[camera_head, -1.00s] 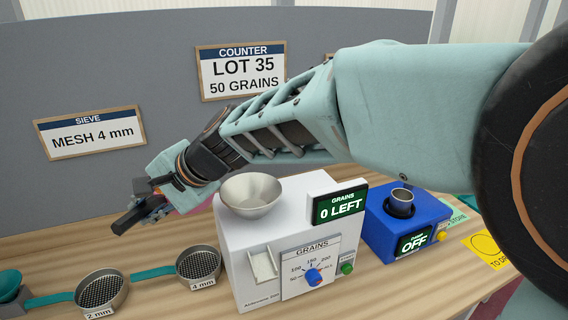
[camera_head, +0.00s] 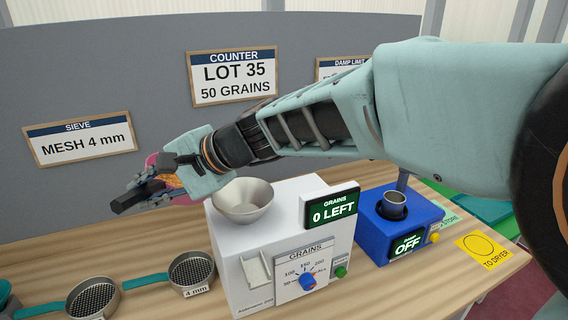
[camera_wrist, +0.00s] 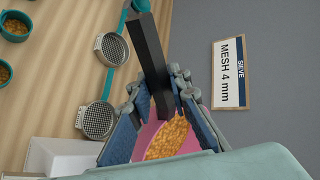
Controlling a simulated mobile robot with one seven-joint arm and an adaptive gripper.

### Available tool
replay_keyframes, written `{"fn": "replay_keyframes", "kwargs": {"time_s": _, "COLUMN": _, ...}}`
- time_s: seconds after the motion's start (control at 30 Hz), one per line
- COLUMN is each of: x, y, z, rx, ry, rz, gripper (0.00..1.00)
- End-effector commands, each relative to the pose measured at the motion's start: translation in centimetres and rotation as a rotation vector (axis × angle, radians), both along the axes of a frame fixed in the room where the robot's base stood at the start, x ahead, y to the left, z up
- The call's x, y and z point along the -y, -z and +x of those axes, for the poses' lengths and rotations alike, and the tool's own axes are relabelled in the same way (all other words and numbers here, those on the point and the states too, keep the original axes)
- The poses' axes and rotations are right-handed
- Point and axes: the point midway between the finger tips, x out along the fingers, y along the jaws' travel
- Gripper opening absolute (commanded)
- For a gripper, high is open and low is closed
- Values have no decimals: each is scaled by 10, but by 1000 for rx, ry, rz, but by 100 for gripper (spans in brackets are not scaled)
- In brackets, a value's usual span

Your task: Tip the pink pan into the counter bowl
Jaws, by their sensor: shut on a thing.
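My gripper (camera_head: 150,187) is shut on the pink pan (camera_head: 152,159), left of the counter bowl and a little above the bench. In the wrist view, the gripper (camera_wrist: 160,97) has the pan's black handle (camera_wrist: 149,55) between its fingers. The pink pan (camera_wrist: 143,137) holds a heap of golden grains (camera_wrist: 171,138). Much of the pan is hidden by the fingers and wrist in the head view. The counter bowl (camera_head: 242,201), pale metal, sits upright on top of the white counter (camera_head: 290,225). The inside that shows looks empty.
The counter's display (camera_head: 333,209) reads 0 LEFT. Two round sieves, a 4 mm one (camera_head: 191,270) and a 2 mm one (camera_head: 92,299), lie on the bench at front left. A blue device (camera_head: 400,222) with a metal cup stands right of the counter. A grey panel stands behind.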

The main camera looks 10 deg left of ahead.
Motion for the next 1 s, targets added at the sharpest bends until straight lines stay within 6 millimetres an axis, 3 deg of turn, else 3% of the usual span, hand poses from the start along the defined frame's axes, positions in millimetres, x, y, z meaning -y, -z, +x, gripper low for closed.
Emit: {"fn": "replay_keyframes", "kwargs": {"time_s": 1.0, "x": 21, "y": -17, "z": 10, "rx": -54, "ry": 1, "rz": 129, "gripper": 0}}
